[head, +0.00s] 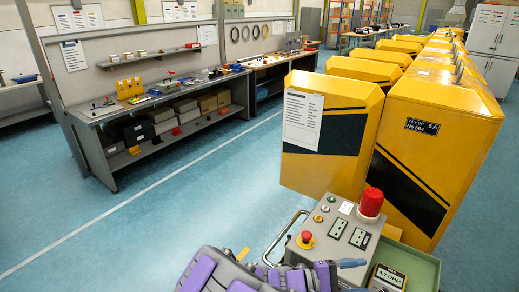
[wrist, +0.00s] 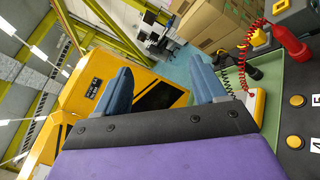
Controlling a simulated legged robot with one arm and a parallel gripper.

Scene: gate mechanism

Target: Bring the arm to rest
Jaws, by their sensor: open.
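My arm (head: 225,272) is purple and grey and lies low at the bottom of the head view, beside a grey control box. In the wrist view, my gripper (wrist: 160,68) has two blue fingers spread well apart with nothing between them. In the head view only a small blue finger part shows near the box, and the rest is hidden. The control box (head: 325,222) has a red dome lamp (head: 371,202), a red stop button (head: 306,238) and dark panels. A green tray (head: 415,262) at its right holds a block marked 4.7 OHM (head: 388,278).
Yellow cabinets (head: 325,140) with dark stripes stand behind the box. A workbench (head: 160,115) with tools is at the left. Blue floor (head: 190,200) between is clear. The wrist view shows a red probe (wrist: 290,42) on a coiled cord and yellow buttons (wrist: 295,142) at the right.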

